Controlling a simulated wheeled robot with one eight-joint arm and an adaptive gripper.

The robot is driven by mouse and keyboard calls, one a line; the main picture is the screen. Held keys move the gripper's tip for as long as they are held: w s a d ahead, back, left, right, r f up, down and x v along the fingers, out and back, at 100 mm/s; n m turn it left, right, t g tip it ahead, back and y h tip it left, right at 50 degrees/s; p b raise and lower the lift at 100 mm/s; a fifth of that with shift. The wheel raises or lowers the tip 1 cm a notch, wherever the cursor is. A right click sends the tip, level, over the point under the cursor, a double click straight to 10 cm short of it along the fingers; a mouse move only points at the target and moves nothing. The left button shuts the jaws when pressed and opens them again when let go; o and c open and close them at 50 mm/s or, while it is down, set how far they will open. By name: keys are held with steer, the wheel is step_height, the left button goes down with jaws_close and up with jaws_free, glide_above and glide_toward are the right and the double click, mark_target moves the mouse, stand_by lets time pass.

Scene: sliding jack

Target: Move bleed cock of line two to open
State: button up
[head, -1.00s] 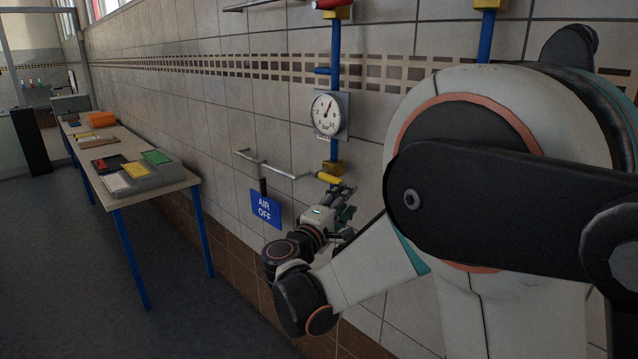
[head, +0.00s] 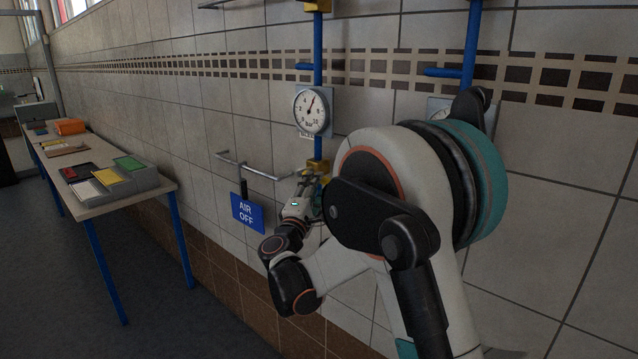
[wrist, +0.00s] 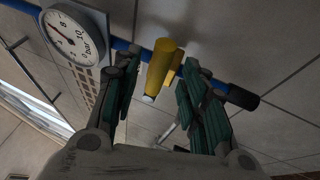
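A bleed cock with a yellow body (head: 319,166) sits low on a blue pipe, under a round pressure gauge (head: 312,110). In the wrist view its yellow handle (wrist: 161,65) stands between the two fingers of my gripper (wrist: 160,72), pointing toward the camera. The fingers are open, one on each side of the handle; I cannot tell whether either touches it. In the head view my gripper (head: 310,187) is right at the cock and hides most of the handle. No line number is readable.
A grey rail (head: 262,170) runs along the wall left of the cock, with a blue AIR OFF sign (head: 248,213) below it. A second blue pipe (head: 471,45) and gauge are partly behind my arm. A table (head: 120,200) with trays stands at left.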

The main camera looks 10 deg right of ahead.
steer(key=shift+b+x, duration=0.3)
steer(key=shift+x, duration=1.8)
jaws_close()
